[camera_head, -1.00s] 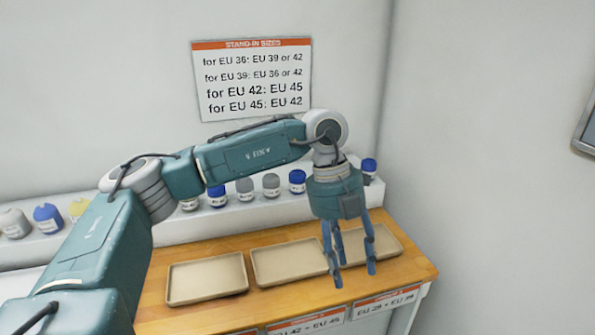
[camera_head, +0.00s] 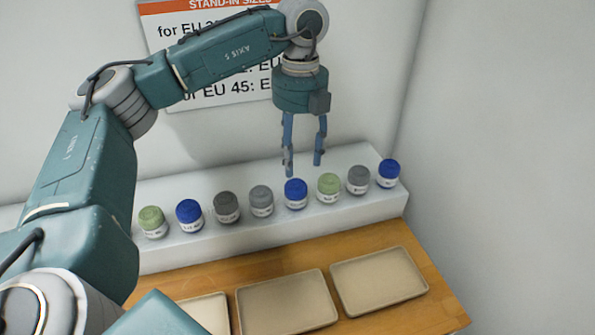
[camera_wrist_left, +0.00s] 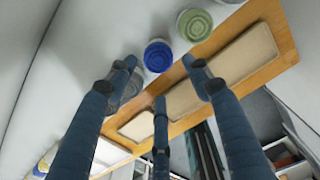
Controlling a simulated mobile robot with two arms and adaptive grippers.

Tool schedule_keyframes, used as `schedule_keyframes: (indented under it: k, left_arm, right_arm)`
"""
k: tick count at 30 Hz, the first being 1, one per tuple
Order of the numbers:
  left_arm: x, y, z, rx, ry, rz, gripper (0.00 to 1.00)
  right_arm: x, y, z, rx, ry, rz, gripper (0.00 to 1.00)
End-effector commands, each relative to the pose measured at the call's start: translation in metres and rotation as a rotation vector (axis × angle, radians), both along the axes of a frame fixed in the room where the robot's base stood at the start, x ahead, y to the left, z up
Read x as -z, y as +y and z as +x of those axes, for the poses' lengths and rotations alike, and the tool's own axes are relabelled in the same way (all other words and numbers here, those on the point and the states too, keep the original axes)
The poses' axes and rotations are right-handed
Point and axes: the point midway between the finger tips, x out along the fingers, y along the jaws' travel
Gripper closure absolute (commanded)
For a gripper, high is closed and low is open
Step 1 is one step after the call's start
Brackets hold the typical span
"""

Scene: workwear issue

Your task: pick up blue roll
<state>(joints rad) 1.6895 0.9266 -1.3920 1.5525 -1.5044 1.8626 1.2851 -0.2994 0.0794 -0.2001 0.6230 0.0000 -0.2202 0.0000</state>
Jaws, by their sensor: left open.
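Three blue rolls stand on the white shelf in the head view: a left one (camera_head: 189,214), a middle one (camera_head: 296,193) and a right one (camera_head: 388,173). My left gripper (camera_head: 303,168) is open and empty, fingers pointing down, just above and behind the middle blue roll. In the left wrist view a blue roll (camera_wrist_left: 158,56) lies beyond the open fingers (camera_wrist_left: 160,85), with a green roll (camera_wrist_left: 194,24) beside it. A grey roll is partly hidden behind a finger there. My right gripper is not in view.
Green (camera_head: 152,221) and grey rolls (camera_head: 261,200) stand close beside the blue ones in one row. Beige trays (camera_head: 378,281) lie on the wooden table (camera_head: 437,320) in front. A sign (camera_head: 160,40) hangs on the wall behind my arm.

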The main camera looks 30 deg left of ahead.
Motion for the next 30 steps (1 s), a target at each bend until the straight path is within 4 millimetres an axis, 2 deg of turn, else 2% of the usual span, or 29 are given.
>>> schedule_keyframes:
  k: [2, 12, 15, 19, 25, 30]
  left_arm:
    - [0.001, 0.002, -0.001, -0.003, 0.0, 0.004, 0.5]
    - [0.048, 0.003, -0.002, -0.004, 0.002, 0.004, 0.5]
    - [0.054, 0.003, -0.002, -0.005, 0.0, 0.004, 0.5]
    - [0.066, 0.005, -0.002, -0.005, 0.003, 0.004, 0.5]
    - [0.096, 0.006, -0.002, -0.004, 0.002, 0.003, 0.5]
    - [0.106, 0.006, -0.002, -0.004, 0.0, 0.003, 0.5]
  right_arm:
    - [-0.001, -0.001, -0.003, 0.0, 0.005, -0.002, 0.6]
    - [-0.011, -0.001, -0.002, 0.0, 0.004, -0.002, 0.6]
    - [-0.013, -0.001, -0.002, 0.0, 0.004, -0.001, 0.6]
    - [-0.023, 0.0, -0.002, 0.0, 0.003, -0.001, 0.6]
    - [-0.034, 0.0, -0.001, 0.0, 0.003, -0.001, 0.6]
    - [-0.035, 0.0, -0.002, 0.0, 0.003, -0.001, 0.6]
